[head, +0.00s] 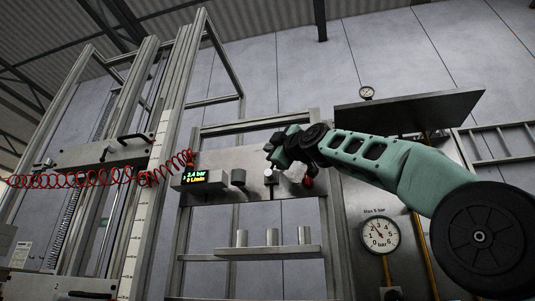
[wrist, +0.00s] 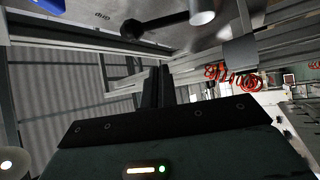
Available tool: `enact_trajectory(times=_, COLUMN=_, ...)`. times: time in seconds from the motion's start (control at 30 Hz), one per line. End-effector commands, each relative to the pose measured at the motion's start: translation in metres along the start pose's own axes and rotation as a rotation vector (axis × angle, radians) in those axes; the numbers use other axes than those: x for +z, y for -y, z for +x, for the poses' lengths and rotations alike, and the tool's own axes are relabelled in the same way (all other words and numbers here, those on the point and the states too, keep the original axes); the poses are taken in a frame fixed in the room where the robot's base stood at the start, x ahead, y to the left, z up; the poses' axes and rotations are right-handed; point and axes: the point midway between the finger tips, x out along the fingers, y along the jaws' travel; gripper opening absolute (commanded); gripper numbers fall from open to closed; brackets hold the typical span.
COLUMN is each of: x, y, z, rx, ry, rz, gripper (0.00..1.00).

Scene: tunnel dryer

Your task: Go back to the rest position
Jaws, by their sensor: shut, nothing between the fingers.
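My green and black arm reaches in from the right in the head view. Its wrist end with my gripper (head: 276,150) is in front of the grey panel (head: 222,162) and covers part of it. The fingers are hard to make out there. In the wrist view the two dark fingers of my gripper (wrist: 157,75) stand side by side, shut, with nothing between them. The wrist picture is tilted, with the corrugated roof at left.
The panel carries a lit display (head: 204,179), knobs and a red knob (head: 307,182). A red coiled hose (head: 85,180) crosses at left. Metal cylinders (head: 272,237) stand on a shelf below. A pressure gauge (head: 380,235) and an overhanging plate (head: 410,110) are near my arm.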

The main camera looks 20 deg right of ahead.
Motion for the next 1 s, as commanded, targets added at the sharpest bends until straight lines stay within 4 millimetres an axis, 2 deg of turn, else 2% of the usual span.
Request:
enact_trajectory(times=0.03, x=0.001, y=0.005, z=-0.012, rx=0.001, ry=-0.002, rz=0.001, gripper=0.0)
enact_trajectory(times=0.2, x=0.001, y=0.005, z=-0.041, rx=0.001, ry=-0.002, rz=0.0, gripper=0.0)
enact_trajectory(times=0.4, x=0.001, y=0.002, z=-0.066, rx=0.0, ry=-0.002, rz=0.001, gripper=0.0)
enact_trajectory(times=0.6, x=-0.001, y=0.0, z=-0.074, rx=-0.002, ry=-0.002, rz=0.001, gripper=0.0)
enact_trajectory(times=0.87, x=-0.001, y=0.001, z=-0.074, rx=-0.006, ry=-0.002, rz=0.004, gripper=0.0)
enact_trajectory(times=0.97, x=0.0, y=0.021, z=-0.07, rx=-0.051, ry=0.001, rz=0.04, gripper=0.0)
enact_trajectory(times=1.0, x=0.0, y=0.037, z=-0.068, rx=-0.085, ry=0.004, rz=0.068, gripper=0.0)
